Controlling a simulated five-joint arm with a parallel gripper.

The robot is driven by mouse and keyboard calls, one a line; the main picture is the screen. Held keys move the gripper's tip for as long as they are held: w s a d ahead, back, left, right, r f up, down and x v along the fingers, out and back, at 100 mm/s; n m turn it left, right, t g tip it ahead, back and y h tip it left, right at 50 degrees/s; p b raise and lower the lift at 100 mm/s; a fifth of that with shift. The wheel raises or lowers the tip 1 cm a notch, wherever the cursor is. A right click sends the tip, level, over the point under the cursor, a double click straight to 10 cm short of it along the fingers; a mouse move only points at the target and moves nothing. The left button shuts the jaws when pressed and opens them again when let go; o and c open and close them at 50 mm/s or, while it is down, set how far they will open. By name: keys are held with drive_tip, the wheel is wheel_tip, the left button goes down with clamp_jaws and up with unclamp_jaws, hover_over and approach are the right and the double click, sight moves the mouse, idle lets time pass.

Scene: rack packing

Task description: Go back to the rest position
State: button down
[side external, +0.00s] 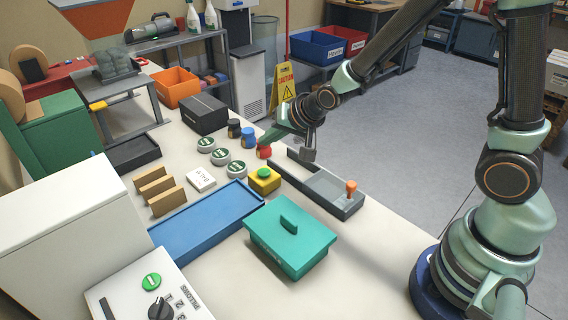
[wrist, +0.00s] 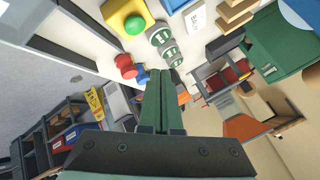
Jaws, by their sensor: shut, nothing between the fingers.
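My gripper (side external: 268,139) is above the back part of the worktable in the side external view, over the red-capped jar (side external: 264,152). In the wrist view my gripper (wrist: 162,72) shows its two green fingers pressed together with nothing between them. The red-capped jar also shows in the wrist view (wrist: 126,66), to the left of the fingertips. The gripper appears apart from the jar, though the exact gap is hard to tell.
Blue-capped and black-capped jars, several round green-and-white tins (side external: 221,157) and a yellow box with a green button (side external: 264,180) stand nearby. A grey tray with an orange-handled stamp (side external: 351,188), a teal lidded box (side external: 289,236) and a blue tray (side external: 205,228) lie nearer the front.

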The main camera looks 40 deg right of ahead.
drive_tip(key=s+d+r+n+g, duration=0.1)
drive_tip(key=s+d+r+n, duration=0.2)
drive_tip(key=s+r, duration=0.3)
drive_tip(key=s+d+r+n+g+h, duration=0.1)
drive_tip(key=s+d+r+n+g, duration=0.1)
drive_tip(key=s+r, duration=0.4)
drive_tip(key=s+d+n, duration=0.1)
drive_tip(key=s+n, duration=0.1)
drive_tip(key=s, duration=0.3)
drive_tip(key=shift+s+r, duration=0.15)
drive_tip(key=shift+r, duration=0.2)
drive_tip(key=shift+d, duration=0.1)
